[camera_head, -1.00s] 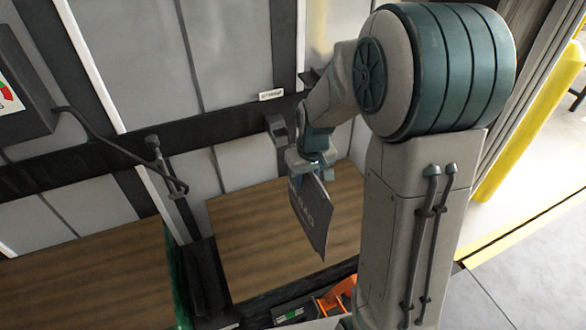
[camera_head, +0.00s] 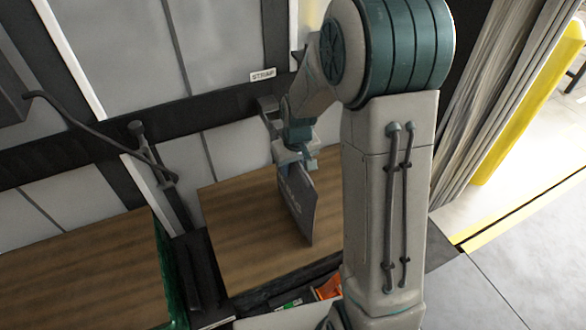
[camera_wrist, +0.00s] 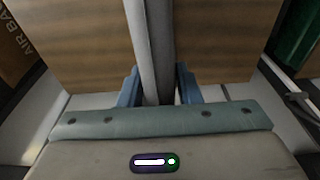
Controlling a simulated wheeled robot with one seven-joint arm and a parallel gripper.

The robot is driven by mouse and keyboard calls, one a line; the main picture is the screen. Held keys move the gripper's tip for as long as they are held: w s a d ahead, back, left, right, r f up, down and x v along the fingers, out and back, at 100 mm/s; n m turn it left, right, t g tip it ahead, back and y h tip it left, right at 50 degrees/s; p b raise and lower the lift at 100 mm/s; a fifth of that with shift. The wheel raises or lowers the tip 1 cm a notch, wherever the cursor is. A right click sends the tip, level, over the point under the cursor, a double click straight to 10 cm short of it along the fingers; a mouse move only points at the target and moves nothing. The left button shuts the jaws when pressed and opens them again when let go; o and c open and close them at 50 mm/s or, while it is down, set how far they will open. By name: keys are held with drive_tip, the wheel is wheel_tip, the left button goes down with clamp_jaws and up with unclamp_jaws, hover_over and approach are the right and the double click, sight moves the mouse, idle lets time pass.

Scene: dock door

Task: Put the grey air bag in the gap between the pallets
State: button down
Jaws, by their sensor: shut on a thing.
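The grey air bag (camera_head: 297,207) is a flat dark grey panel with faint lettering, hanging nearly upright. My gripper (camera_head: 293,163) is shut on its top edge, above the right-hand part of the right pallet load's wooden top (camera_head: 232,225). In the wrist view the bag (camera_wrist: 150,45) is edge-on between the blue fingers (camera_wrist: 158,88), with wood on both sides. The left pallet load (camera_head: 80,270) also has a wooden top. The dark gap (camera_head: 192,275) between the loads lies left of the bag. Whether the bag's lower edge touches wood cannot be told.
A dark hooked rod (camera_head: 150,158) stands out from the wall near the gap. A wall rail carries a STRAP label (camera_head: 263,75). Green material (camera_head: 168,262) edges the left load. An orange item (camera_head: 329,287) lies low by my column. Open floor (camera_head: 530,260) is at right.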

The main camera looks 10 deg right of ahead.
drive_tip(key=c, duration=1.1)
unclamp_jaws()
drive_tip(key=shift+f, duration=0.1)
drive_tip(key=shift+o, duration=0.2)
